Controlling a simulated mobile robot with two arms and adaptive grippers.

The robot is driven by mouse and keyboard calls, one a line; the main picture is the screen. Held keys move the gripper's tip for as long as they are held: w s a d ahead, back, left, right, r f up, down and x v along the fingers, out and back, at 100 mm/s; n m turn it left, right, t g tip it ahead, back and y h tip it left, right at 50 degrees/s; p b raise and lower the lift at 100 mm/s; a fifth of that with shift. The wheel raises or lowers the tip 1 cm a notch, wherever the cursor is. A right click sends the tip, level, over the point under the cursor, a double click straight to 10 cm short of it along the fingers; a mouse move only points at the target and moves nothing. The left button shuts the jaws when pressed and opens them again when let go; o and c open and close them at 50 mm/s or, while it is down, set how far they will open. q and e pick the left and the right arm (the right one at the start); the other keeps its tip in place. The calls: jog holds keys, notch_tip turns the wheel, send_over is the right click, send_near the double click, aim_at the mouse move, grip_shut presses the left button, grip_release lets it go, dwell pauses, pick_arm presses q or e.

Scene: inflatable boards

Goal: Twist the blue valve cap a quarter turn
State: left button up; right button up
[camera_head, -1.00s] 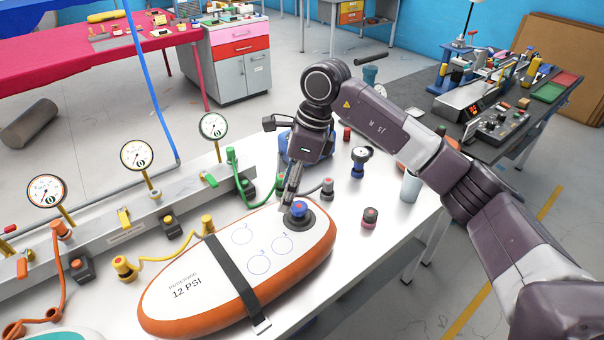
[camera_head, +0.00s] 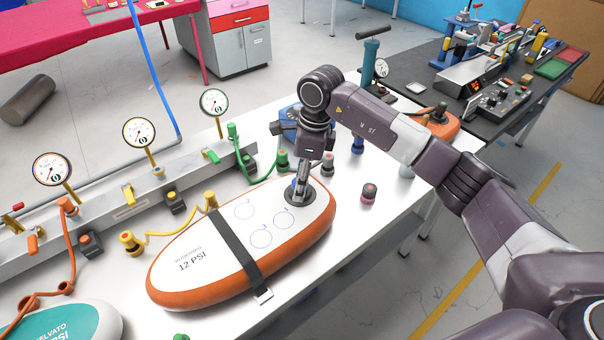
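The orange and white inflatable board (camera_head: 187,283) marked 12 PSI lies on the white table, with a dark strap (camera_head: 236,252) across it. The blue valve cap (camera_head: 293,187) sits in a dark round valve seat (camera_head: 297,197) near the board's far right end. My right gripper (camera_head: 299,192) points down right at the cap, and its fingers hide most of it. I cannot tell whether the fingers are closed on the cap or only beside it. My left gripper is not in view.
A rail with several gauges (camera_head: 139,132) runs along the table's left side, with green (camera_head: 248,170) and yellow (camera_head: 170,233) hoses. A teal board (camera_head: 70,331) lies front left. A dark and pink cap (camera_head: 368,193) stands right of the board.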

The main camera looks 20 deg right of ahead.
jog(key=shift+c, duration=0.5)
jog(key=c, duration=1.1)
jog(key=m, duration=0.5)
jog(key=shift+t, duration=0.3)
jog(key=shift+a+m+h+p, duration=0.1)
jog(key=shift+m+h+p, duration=0.25)
jog(key=shift+m, duration=0.75)
jog(key=m, duration=0.2)
jog(key=shift+m+h, duration=0.25)
jog(key=shift+m, duration=0.15)
